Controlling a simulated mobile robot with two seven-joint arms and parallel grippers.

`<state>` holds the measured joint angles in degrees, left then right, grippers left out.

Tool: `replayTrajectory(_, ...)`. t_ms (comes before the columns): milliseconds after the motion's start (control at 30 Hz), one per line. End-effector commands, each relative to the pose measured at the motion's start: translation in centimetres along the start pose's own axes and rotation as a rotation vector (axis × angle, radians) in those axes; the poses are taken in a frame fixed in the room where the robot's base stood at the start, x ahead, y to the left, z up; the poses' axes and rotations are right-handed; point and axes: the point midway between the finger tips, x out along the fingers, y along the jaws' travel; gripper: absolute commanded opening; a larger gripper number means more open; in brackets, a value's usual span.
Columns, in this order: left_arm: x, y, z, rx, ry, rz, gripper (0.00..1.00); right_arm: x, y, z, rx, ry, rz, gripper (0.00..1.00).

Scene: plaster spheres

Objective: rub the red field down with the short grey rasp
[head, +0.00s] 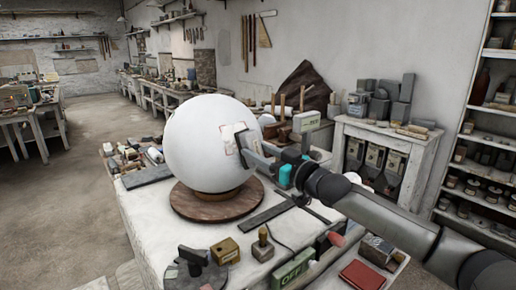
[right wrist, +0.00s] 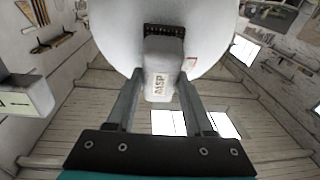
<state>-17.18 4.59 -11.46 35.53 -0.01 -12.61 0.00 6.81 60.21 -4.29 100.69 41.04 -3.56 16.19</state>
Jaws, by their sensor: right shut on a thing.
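A large white plaster sphere (head: 195,140) rests on a round wooden base (head: 200,208) on the white worktable (head: 150,225). My right gripper (head: 247,148) is shut on the short grey rasp (right wrist: 158,85), a pale block with lettering. Its dark toothed end is against or very close to the sphere; exact contact is hard to tell. My left gripper is out of view.
Small tools crowd the left edge. A cabinet (head: 375,150) with grey blocks stands behind my right arm.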

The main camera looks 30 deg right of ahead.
Motion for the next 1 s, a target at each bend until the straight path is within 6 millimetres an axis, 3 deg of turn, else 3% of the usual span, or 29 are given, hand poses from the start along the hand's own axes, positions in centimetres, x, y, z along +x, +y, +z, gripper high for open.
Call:
replayTrajectory(367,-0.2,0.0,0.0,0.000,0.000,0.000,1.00,0.1,0.0,-0.1,-0.001,0.006,-0.001,0.00)
replayTrajectory(1000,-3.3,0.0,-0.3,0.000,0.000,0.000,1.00,1.5,0.1,-3.5,-0.001,0.008,0.000,0.00)
